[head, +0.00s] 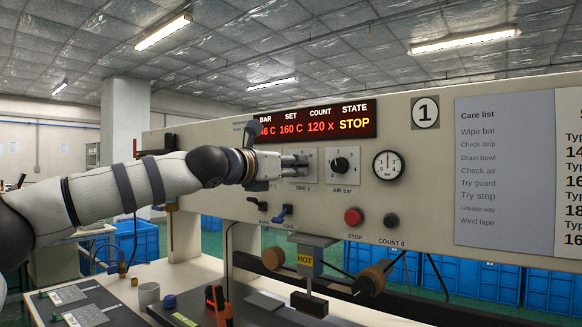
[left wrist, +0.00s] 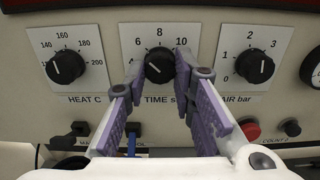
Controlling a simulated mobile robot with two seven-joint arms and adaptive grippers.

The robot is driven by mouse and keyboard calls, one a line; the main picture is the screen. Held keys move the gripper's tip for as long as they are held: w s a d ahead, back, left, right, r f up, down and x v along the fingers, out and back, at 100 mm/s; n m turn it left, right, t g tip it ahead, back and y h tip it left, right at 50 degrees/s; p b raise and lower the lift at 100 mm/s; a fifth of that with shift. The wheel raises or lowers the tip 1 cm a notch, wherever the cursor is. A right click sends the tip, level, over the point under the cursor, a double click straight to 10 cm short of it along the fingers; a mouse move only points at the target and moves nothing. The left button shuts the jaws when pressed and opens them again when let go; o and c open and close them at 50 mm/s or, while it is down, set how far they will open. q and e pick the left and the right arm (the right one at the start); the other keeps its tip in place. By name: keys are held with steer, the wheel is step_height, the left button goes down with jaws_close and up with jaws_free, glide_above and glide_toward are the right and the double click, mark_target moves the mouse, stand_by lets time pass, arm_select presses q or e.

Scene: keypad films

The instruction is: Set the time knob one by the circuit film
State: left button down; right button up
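The time knob (left wrist: 159,66) is a black round knob on a white scale plate marked "TIME s", with 4, 6, 8 and 10 readable, in the middle of the left wrist view. My left gripper (left wrist: 159,58) has its two purple-grey fingers on either side of this knob, with a narrow gap showing at each side. In the head view my left gripper (head: 303,161) is at the TIME plate and hides the knob. A type list (head: 569,170) is cut off at the right edge; no line naming the circuit film is readable. My right gripper is not in view.
The HEAT knob (left wrist: 66,67) and AIR knob (left wrist: 253,66) flank the time knob. A red display (head: 318,121) reads SET 160 C, COUNT 120 x, STOP.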

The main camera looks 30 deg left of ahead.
arm_select(q)
steer(key=shift+m, duration=0.4)
steer(key=m, duration=0.3)
steer(key=shift+m, duration=2.5)
steer(key=c, duration=1.3)
jaws_free()
steer(key=shift+a, duration=0.1)
steer(key=shift+c, duration=0.2)
